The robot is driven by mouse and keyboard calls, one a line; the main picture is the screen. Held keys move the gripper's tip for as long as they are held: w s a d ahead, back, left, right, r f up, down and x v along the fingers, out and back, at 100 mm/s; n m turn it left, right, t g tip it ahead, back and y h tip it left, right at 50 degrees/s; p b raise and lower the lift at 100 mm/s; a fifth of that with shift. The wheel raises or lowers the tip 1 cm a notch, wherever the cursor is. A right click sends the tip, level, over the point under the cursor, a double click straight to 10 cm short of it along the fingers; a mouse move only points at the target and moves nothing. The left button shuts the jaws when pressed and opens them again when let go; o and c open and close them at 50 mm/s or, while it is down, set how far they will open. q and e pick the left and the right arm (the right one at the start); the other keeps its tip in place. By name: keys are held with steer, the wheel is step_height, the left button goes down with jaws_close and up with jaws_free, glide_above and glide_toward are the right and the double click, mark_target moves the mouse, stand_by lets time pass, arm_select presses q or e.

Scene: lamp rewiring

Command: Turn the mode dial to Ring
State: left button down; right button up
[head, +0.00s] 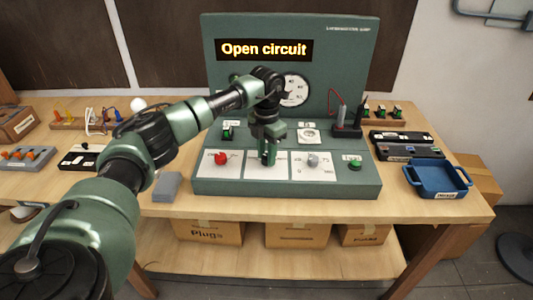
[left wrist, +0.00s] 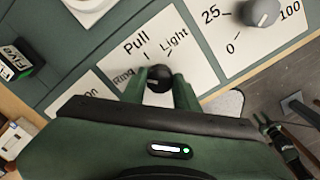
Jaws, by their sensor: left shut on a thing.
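The mode dial (left wrist: 158,78) is a dark round knob on a white plate marked Ring, Pull and Light. My left gripper (left wrist: 160,88) points down over it, one finger on each side, and is shut on it. Which mark the dial points at is not clear. In the head view my left gripper (head: 267,157) stands over the middle plate of the green test bench (head: 285,186) and hides the dial. The display (head: 264,49) reads "Open circuit". A dark and green part of my right arm (left wrist: 282,142) shows small in the left wrist view; its fingers are unclear.
A red knob (head: 221,158) is left of the dial plate, a grey knob (head: 313,159) right of it, and a green button (head: 355,165) farther right. A blue tray (head: 437,179) stands at the table's right. A grey block (head: 167,187) lies left of the bench.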

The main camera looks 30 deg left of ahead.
arm_select(q)
steer(key=shift+w+r+n, duration=0.1)
steer(key=shift+n, duration=1.4)
steer(key=c, duration=1.1)
jaws_free()
steer(key=shift+o, duration=0.2)
steer(key=shift+r, duration=0.45)
step_height(320, 180, up, 7)
steer(key=shift+f+b, duration=0.1)
steer(key=shift+b, duration=0.7)
